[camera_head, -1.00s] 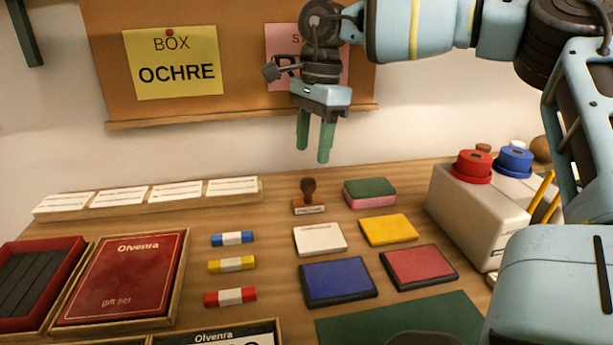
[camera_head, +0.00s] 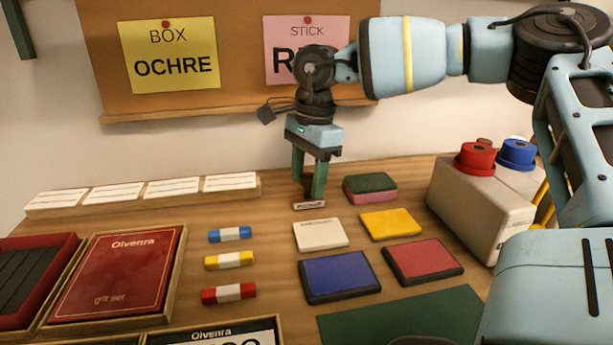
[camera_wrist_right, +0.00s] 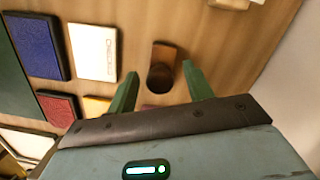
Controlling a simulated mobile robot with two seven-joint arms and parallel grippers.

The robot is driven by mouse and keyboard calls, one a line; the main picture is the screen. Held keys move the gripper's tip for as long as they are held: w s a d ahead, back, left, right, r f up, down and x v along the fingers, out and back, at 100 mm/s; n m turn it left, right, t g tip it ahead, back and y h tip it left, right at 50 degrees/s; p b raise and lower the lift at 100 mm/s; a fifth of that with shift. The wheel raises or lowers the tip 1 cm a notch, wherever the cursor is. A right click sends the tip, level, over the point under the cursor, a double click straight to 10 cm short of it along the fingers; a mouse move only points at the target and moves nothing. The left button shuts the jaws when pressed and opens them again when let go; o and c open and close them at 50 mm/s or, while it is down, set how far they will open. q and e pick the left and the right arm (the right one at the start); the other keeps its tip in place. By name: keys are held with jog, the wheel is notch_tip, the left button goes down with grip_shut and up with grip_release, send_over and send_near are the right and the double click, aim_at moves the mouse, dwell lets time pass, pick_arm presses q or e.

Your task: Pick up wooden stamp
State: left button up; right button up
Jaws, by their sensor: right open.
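The wooden stamp stands upright on the table behind the white pad; in the head view its pale-labelled base (camera_head: 309,205) shows, and its handle is mostly hidden by my gripper. My right gripper (camera_head: 308,190) points down at it, its green fingers open around or just in front of the handle. In the right wrist view the stamp's dark round handle (camera_wrist_right: 160,78) lies ahead, between the lines of the two open fingers (camera_wrist_right: 160,84). I cannot tell whether a finger touches it. My left gripper is not in view.
A green-and-pink sponge (camera_head: 370,188) stands close right of the stamp. The white pad (camera_head: 320,234), yellow pad (camera_head: 390,224), blue pad (camera_head: 339,276) and red pad (camera_head: 423,261) lie in front. A card rail (camera_head: 140,206) runs at the left; the corkboard (camera_head: 240,60) is behind.

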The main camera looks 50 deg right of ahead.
aim_at(306, 175)
jog(key=c, duration=1)
jog(key=shift+r, duration=0.15)
jog(key=shift+r, duration=0.6)
notch_tip(306, 175, up, 2)
jog(key=shift+r+p, duration=0.1)
jog(key=shift+p, duration=0.35)
jog(key=s+a+r+p, duration=0.1)
jog(key=s+a, duration=1)
jog(key=shift+a+r, duration=0.25)
jog(key=shift+s, duration=0.1)
